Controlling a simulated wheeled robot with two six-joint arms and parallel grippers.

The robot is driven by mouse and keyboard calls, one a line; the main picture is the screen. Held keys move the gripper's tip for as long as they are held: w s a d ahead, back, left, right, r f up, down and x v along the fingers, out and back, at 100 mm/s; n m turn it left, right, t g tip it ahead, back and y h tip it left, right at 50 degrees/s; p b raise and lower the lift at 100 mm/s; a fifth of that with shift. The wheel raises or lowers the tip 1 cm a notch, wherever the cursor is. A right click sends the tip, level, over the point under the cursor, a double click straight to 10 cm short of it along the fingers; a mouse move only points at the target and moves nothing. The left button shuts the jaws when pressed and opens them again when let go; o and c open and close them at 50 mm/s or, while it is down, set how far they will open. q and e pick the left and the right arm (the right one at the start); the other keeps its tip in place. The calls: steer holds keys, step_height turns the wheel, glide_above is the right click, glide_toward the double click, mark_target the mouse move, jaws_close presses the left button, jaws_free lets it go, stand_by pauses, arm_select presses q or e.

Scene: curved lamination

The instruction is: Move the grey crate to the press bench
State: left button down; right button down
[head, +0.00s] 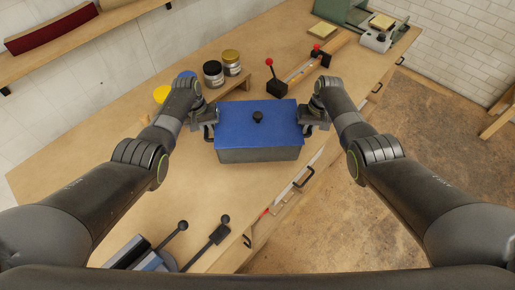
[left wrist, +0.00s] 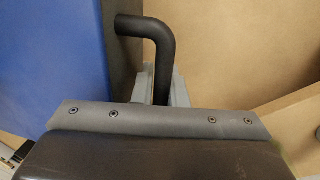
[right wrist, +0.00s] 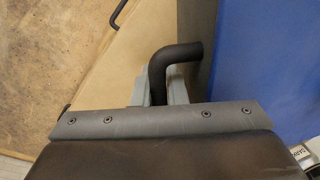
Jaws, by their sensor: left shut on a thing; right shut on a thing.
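The grey crate (head: 258,155) has a blue lid (head: 255,122) with a black knob and sits level between my two grippers, over the wooden bench. My left gripper (head: 209,130) is shut on the crate's left black handle, which shows in the left wrist view (left wrist: 150,27). My right gripper (head: 309,125) is shut on the right black handle, which shows in the right wrist view (right wrist: 176,53). The crate's underside is hidden, so I cannot tell whether it touches the bench top.
The wooden bench (head: 110,170) runs diagonally. Two jars (head: 213,73) and a red-knobbed clamp fixture (head: 277,87) stand behind the crate. A green machine (head: 345,12) is at the far end. Black levers (head: 205,245) stick up at the near end. Open floor (head: 350,220) lies right.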

arm_select(q)
steer(key=shift+f, duration=0.15)
arm_select(e)
steer(key=shift+f, duration=0.15)
